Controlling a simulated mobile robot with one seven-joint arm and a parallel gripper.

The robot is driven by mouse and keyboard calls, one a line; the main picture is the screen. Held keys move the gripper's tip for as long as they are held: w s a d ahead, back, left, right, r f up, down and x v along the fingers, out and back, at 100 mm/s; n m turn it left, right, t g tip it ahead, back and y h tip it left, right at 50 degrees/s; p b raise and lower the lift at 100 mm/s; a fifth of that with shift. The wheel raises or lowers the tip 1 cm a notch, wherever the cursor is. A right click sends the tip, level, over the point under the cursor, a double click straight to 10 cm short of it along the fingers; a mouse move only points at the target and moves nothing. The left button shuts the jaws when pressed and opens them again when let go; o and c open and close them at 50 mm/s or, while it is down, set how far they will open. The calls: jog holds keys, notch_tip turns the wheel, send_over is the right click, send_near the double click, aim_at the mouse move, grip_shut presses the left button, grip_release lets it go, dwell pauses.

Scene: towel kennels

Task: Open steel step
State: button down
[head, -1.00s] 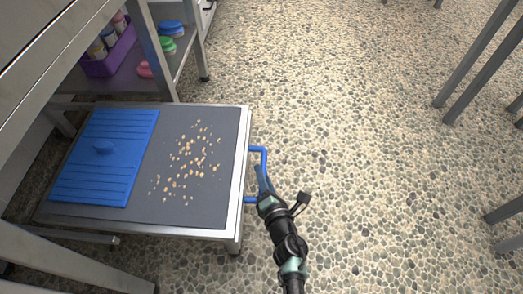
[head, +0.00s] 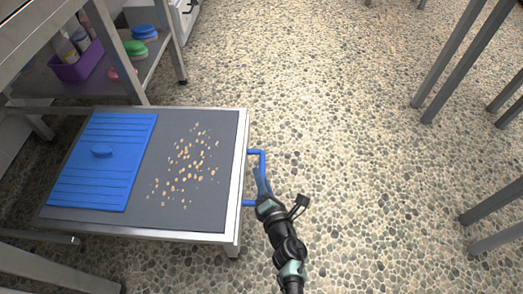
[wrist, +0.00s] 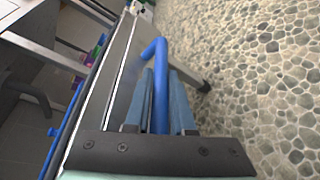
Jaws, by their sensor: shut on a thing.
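The steel step (head: 236,190) is a low platform with a dark grey top and a steel rim, standing out from under the table at the left. A blue handle (head: 262,158) sticks out from its right edge. My gripper (head: 261,183) is shut on this handle. In the wrist view the blue handle (wrist: 155,50) runs between my two blue fingers (wrist: 161,100). The fingers hide part of the bar.
A blue ridged lid (head: 100,175) and scattered tan crumbs (head: 187,165) lie on the step's top. A shelf behind holds a purple bin (head: 77,66) and coloured bowls (head: 136,48). Pebbled floor (head: 350,170) to the right is clear up to the metal legs (head: 455,70).

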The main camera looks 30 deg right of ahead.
jog(key=c, duration=0.8)
grip_release()
jog(key=shift+o, duration=0.2)
jog(key=shift+s, duration=0.1)
jog(key=p+v, duration=0.4)
jog(key=v, duration=0.8)
jog(key=shift+s+a, duration=0.15)
jog(key=shift+s, duration=0.2)
jog(key=shift+r, duration=0.1)
